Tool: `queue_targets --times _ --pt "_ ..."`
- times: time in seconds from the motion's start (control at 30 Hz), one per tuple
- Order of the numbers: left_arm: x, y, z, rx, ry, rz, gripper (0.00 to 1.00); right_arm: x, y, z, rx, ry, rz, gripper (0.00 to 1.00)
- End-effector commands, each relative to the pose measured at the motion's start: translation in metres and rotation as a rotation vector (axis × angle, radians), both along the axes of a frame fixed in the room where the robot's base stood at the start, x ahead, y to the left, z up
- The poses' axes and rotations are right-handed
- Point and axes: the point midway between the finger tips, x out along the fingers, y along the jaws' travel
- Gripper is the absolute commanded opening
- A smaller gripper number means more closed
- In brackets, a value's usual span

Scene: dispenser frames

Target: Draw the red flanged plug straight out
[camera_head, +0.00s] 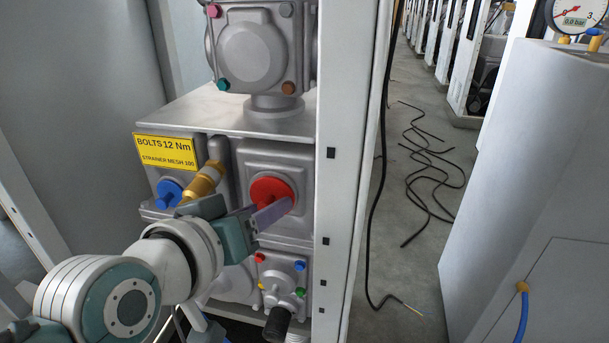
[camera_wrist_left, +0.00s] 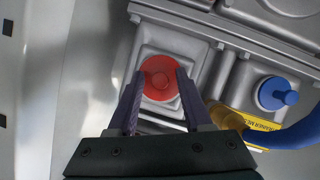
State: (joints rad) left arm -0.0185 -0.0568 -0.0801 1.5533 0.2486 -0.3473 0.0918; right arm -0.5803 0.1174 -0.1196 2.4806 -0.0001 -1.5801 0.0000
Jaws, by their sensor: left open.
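The red flanged plug (camera_head: 272,189) sits in a square recess on the front of the grey housing. In the left wrist view the plug (camera_wrist_left: 165,74) shows a round flange with a small central stub. My left gripper (camera_head: 272,213) is open in front of it. In the left wrist view the two purple fingers (camera_wrist_left: 158,98) stand on either side of the stub, overlapping the flange's lower part. I cannot tell whether they touch the plug. The fingers hide part of the flange in the head view. My right gripper is not in view.
A blue plug (camera_head: 169,193) and a brass fitting (camera_head: 204,182) sit left of the red plug. A white cabinet post (camera_head: 340,170) stands close on its right. A small block with coloured caps (camera_head: 283,282) is below. Loose black cables (camera_head: 428,170) lie on the floor.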

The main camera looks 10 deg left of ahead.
Motion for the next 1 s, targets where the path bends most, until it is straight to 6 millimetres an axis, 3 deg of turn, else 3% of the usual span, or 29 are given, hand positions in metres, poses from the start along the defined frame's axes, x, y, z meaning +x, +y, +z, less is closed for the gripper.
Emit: queue_targets --times 0.2,0.63,1.0 --pt "-0.0001 0.0001 0.0002 0.000 0.000 0.000 0.48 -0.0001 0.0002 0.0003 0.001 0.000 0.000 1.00" --pt "-0.0002 0.0001 0.0002 0.000 0.000 0.000 0.00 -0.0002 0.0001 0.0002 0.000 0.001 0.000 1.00" --pt "-0.0017 0.0002 0.0006 0.000 0.001 0.000 0.00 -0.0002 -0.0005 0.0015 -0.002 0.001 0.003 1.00"
